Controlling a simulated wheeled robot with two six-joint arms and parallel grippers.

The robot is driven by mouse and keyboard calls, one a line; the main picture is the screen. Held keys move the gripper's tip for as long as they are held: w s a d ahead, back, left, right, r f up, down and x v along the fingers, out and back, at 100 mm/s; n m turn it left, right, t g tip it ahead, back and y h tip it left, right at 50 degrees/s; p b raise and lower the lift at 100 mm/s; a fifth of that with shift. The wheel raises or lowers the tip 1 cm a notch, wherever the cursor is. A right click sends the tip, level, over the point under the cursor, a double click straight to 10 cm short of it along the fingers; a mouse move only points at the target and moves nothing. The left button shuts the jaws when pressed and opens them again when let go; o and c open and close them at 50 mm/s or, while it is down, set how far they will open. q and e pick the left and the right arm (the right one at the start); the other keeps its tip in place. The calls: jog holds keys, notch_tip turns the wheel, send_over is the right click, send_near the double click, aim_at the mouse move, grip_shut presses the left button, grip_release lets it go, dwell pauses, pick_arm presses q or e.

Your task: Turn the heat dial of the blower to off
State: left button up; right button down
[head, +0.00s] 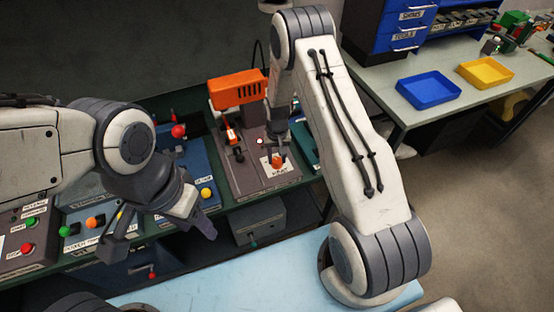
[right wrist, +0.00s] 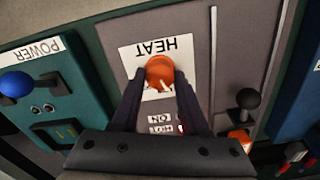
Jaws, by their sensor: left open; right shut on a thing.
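The blower has an orange housing (head: 237,88) on a grey panel (head: 250,180), with a lever on it. Its orange heat dial (right wrist: 160,72) sits on a white label reading HEAT, upside down in the right wrist view. The dial's pale pointer mark points toward the lower side of that picture. The dial also shows in the head view (head: 277,160). My right gripper (right wrist: 160,85) has a finger on each side of the dial and is shut on it. My left gripper (head: 160,245) is open and empty, in front of the bench at left.
A teal POWER unit (right wrist: 50,90) with a blue knob stands beside the blower panel. A black-knobbed lever (right wrist: 246,97) is near my right gripper. Red glowing lamp (right wrist: 182,128) is by the ON and HOT labels. A blue tray (head: 428,90) and yellow tray (head: 486,72) lie on the right bench.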

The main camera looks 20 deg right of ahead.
aim_at(277, 160)
jog(key=n+b, duration=0.1)
jog(key=n, duration=0.2)
jog(key=shift+n+b, duration=0.6)
jog(key=shift+n, duration=0.6)
jog(key=shift+c, duration=2.1)
grip_release()
notch_tip(277, 160, up, 10)
jog(key=b, duration=0.2)
jog(key=shift+r, duration=0.25)
